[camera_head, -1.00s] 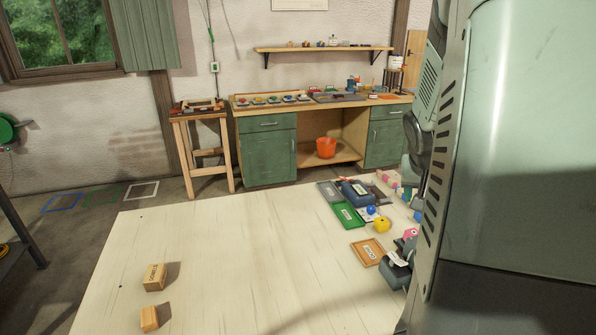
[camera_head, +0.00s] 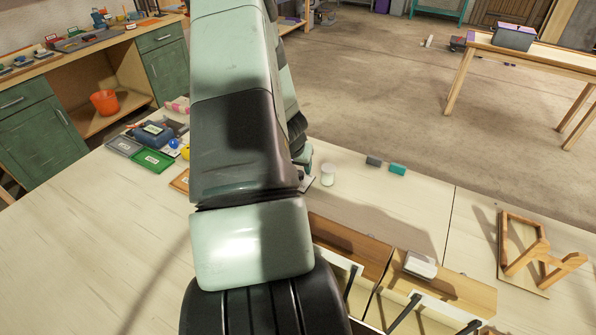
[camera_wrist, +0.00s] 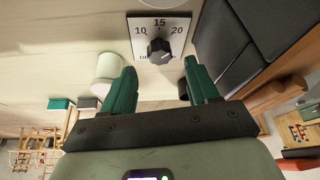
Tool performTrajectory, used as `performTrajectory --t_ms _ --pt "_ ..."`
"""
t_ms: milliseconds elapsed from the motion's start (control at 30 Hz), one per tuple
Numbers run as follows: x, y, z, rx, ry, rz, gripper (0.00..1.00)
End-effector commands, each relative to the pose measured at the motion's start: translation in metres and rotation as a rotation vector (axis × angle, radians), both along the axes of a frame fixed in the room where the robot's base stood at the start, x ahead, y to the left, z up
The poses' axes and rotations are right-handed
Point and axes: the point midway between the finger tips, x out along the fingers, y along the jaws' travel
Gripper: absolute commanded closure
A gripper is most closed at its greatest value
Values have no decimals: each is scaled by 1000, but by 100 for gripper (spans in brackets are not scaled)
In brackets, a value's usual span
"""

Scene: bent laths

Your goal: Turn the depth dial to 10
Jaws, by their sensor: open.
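The depth dial (camera_wrist: 159,50) is a dark round knob on a white plate (camera_wrist: 180,22) marked 10, 15 and 20, with 10 at left, 15 at top and 20 at right. A small light mark shows on the knob; I cannot tell exactly which figure it points to. My gripper (camera_wrist: 160,68) is open, its two green fingers spread to the left and right below the knob in the wrist view. Nothing is between them, and whether they touch the knob is not clear.
A dark grey body (camera_wrist: 250,40) lies close on the right. A dark block (camera_head: 374,161) and a teal block (camera_head: 398,170) lie on the table beyond my arm.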

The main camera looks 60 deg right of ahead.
Motion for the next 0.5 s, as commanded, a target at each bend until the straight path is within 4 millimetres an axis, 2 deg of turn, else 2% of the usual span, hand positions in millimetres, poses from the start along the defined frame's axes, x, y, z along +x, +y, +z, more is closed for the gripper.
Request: performTrajectory --t_ms 33,200,500 --pt "0 -3 -10 1 3 1 41" --pt "2 -12 -30 0 3 1 41" --pt "3 -16 -39 -1 0 0 41"
